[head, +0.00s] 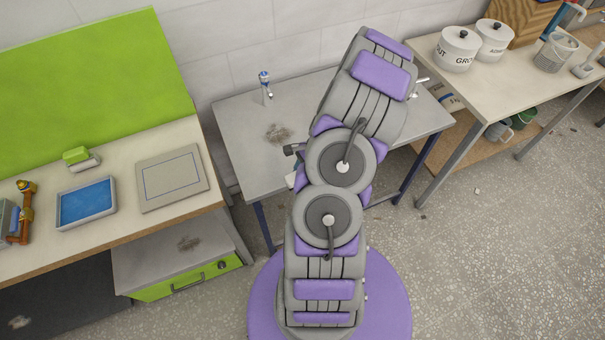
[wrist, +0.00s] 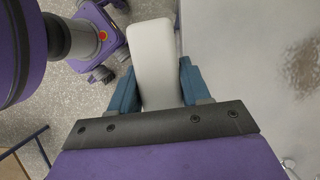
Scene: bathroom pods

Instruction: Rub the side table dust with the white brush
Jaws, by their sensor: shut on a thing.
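My gripper (wrist: 157,72) is shut on the white brush (wrist: 153,45), a pale block with rounded corners between the two blue fingers. Its bristles are not in view. In the head view my arm hides most of the gripper and brush. A grey table (head: 240,125) stands behind my arm, with a brown-grey dust patch (head: 278,133) left of the arm. In the wrist view the grey tabletop (wrist: 245,70) lies to the right of the brush, and the dust patch (wrist: 303,65) shows near the right edge, apart from the brush.
A tap (head: 265,87) stands at the table's back. The left bench holds a blue tray (head: 86,203), a flat board (head: 171,178) and a green-and-white tool (head: 80,158). A green-drawer cabinet (head: 150,262) below has another dirty patch (head: 188,243). White pots (head: 457,49) stand on the right bench.

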